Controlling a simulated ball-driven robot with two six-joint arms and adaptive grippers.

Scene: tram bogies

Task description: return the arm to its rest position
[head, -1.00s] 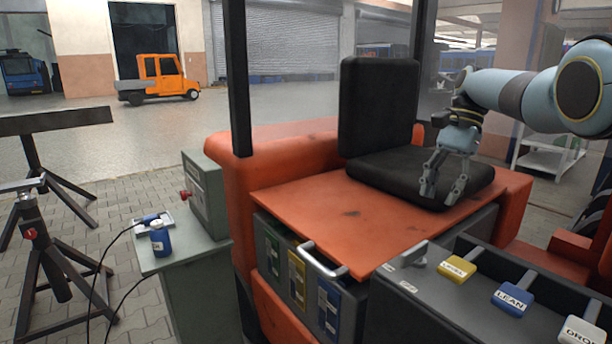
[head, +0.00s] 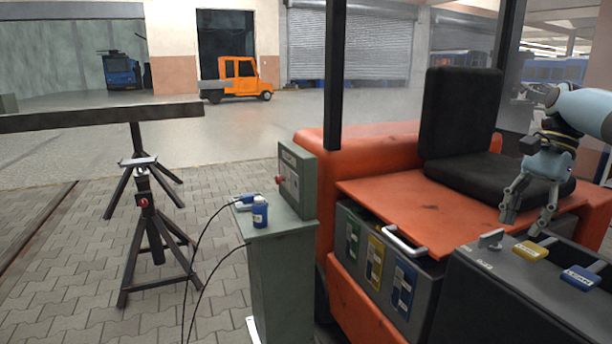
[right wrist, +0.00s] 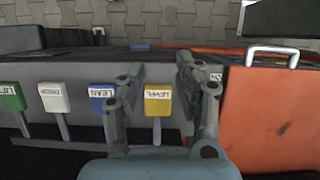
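My right arm (head: 590,112) comes in from the right edge in the head view. My right gripper (head: 524,222) points down, open and empty, in front of the black seat and just behind the yellow LEVEL lever (head: 530,250) in the picture. In the right wrist view its two fingers (right wrist: 157,72) are spread apart with nothing between their tips. The yellow LEVEL lever (right wrist: 158,104) shows between the fingers there, with no visible grip on it. My left gripper is not in view.
The grey lever console (head: 500,290) with a blue LEAN lever (head: 581,278) lies close under the gripper. The orange vehicle cover (head: 390,212), black seat (head: 465,120) and dark post (head: 336,75) stand nearby. A green-grey cabinet (head: 282,280) and a black stand (head: 150,230) are left.

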